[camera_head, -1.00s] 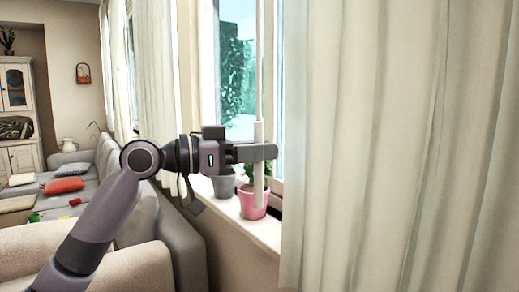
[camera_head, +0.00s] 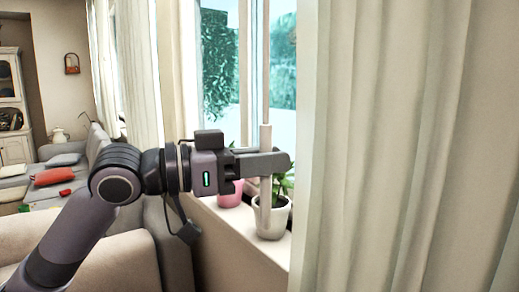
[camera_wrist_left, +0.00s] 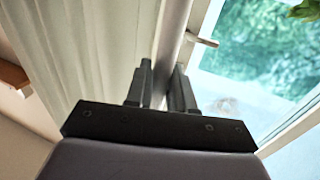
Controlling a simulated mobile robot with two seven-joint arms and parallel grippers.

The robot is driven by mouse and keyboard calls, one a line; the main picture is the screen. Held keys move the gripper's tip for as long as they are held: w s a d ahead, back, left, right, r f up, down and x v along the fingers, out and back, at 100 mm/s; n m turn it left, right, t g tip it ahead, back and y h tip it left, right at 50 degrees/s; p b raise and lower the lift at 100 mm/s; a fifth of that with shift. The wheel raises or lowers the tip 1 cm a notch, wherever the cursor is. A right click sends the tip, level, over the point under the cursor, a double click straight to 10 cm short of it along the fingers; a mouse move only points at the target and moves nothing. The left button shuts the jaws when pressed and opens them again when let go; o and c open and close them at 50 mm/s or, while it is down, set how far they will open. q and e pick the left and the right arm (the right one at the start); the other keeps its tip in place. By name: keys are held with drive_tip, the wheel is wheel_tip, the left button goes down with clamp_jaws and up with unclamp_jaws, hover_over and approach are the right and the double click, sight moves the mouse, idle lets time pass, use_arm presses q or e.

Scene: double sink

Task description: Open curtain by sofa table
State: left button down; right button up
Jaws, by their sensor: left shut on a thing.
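A pale curtain (camera_head: 400,150) hangs in long folds over the right of the head view. Another pale curtain (camera_head: 180,75) hangs left of the bare window pane (camera_head: 220,75). A thin rod with a thicker white handle (camera_head: 265,200) hangs in front of the glass, just left of the right curtain. My left gripper (camera_head: 272,160) is shut on this rod handle. In the left wrist view its fingers (camera_wrist_left: 162,88) close around the rod (camera_wrist_left: 172,45), with curtain folds to the left and glass to the right. My right gripper is out of view.
A white pot (camera_head: 272,222) with a plant and a pink pot (camera_head: 231,195) stand on the windowsill (camera_head: 245,232), close behind and below my gripper. A sofa (camera_head: 110,265) with cushions is at the left. A cabinet (camera_head: 12,120) stands far behind.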

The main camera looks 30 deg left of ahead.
use_arm(q)
drive_tip(key=shift+s+d, duration=0.25)
drive_tip(key=shift+d, duration=0.35)
drive_tip(key=shift+s+d, duration=0.25)
drive_tip(key=shift+d, duration=0.35)
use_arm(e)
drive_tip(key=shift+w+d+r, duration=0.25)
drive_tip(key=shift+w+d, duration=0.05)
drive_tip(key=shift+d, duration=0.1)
use_arm(q)
drive_tip(key=c, duration=1.1)
unclamp_jaws()
drive_tip(key=shift+c, duration=0.2)
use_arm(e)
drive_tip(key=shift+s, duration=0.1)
